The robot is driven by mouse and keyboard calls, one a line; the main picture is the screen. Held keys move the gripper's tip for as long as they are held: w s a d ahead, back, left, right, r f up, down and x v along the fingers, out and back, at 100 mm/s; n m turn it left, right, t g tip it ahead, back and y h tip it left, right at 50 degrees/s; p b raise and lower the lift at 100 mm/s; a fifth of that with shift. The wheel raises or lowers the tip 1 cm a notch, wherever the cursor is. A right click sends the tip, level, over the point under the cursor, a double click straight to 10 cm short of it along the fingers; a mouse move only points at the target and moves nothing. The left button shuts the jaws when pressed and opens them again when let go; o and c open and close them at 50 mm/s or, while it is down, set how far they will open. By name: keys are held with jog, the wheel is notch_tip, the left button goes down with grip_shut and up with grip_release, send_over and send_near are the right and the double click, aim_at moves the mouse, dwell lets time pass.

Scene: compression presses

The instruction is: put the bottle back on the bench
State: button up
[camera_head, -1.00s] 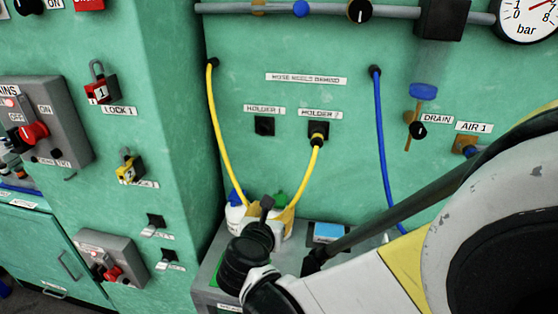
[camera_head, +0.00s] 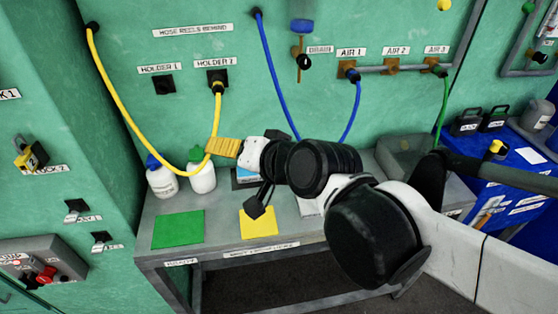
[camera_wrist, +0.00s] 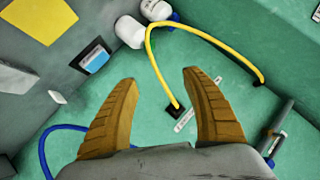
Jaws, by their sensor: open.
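Two white bottles stand upright side by side at the back left of the bench (camera_head: 222,228), one with a blue cap (camera_head: 162,182) and one with a green cap (camera_head: 203,181). Both also show at the top of the wrist view, one (camera_wrist: 130,32) nearer the middle, the other (camera_wrist: 155,9) cut by the edge. My gripper (camera_head: 212,148) is to the right of the green-capped bottle and points left along the wall. In the wrist view its two yellow fingers (camera_wrist: 160,76) are wide apart with nothing between them.
A yellow hose (camera_head: 120,112) loops from the wall past the bottles up to HOLDER 2 (camera_head: 217,78). A blue hose (camera_head: 272,75) hangs behind my gripper. A green mat (camera_head: 178,230) and yellow mat (camera_head: 258,223) lie bare on the bench. A blue cabinet (camera_head: 515,175) is right.

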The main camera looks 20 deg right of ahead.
jog(key=s+d+f+n+g+h, duration=0.4)
jog(key=s+d+f, duration=0.4)
jog(key=s+d, duration=0.2)
jog(key=shift+s+d+f+g+h, duration=0.25)
jog(key=shift+d+h, duration=0.35)
jog(key=shift+d, duration=0.55)
